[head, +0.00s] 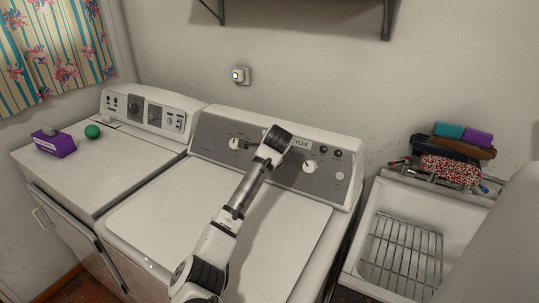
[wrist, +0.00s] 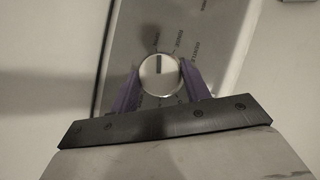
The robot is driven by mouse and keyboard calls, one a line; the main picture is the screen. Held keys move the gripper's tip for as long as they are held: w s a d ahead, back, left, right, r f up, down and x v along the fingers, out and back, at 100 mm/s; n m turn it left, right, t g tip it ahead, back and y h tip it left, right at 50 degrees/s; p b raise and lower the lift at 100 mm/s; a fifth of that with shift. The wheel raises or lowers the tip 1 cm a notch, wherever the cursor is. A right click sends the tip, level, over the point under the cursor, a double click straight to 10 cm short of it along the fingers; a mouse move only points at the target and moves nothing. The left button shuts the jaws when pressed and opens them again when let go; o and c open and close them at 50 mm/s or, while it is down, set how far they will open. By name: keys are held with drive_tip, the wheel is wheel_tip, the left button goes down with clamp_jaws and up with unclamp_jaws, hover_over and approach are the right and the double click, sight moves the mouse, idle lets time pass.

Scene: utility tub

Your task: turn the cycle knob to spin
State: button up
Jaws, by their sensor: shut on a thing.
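The cycle knob (wrist: 160,78) is a round, pale knob with a dark pointer mark that points nearly straight up in the wrist view. In the head view my gripper (head: 277,141) is at the middle of the washer's control panel (head: 215,135), by a sign of which "YCLE" shows. My wrist hides the fingers and the held knob there.
Other panel knobs stand left (head: 234,143) and right (head: 309,166) of my gripper. A second machine with a purple box (head: 54,143) and green ball (head: 92,131) is at left. A sink (head: 375,225) with a wire rack and folded cloths is at right.

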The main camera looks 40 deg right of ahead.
drive_tip(key=shift+w+n+g+y, duration=0.1)
drive_tip(key=shift+n+g+y, duration=0.2)
drive_tip(key=shift+n+g, duration=0.7)
drive_tip(key=shift+a+n, duration=0.1)
drive_tip(key=shift+n, duration=0.2)
drive_tip(key=o, duration=1)
drive_tip(key=shift+r, duration=0.15)
drive_tip(key=shift+s+a+r, duration=0.1)
drive_tip(key=shift+s+r, duration=0.15)
drive_tip(key=b+v, duration=0.4)
drive_tip(key=v, duration=0.9)
drive_tip(key=shift+f, duration=0.15)
drive_tip(key=shift+s+a, duration=0.1)
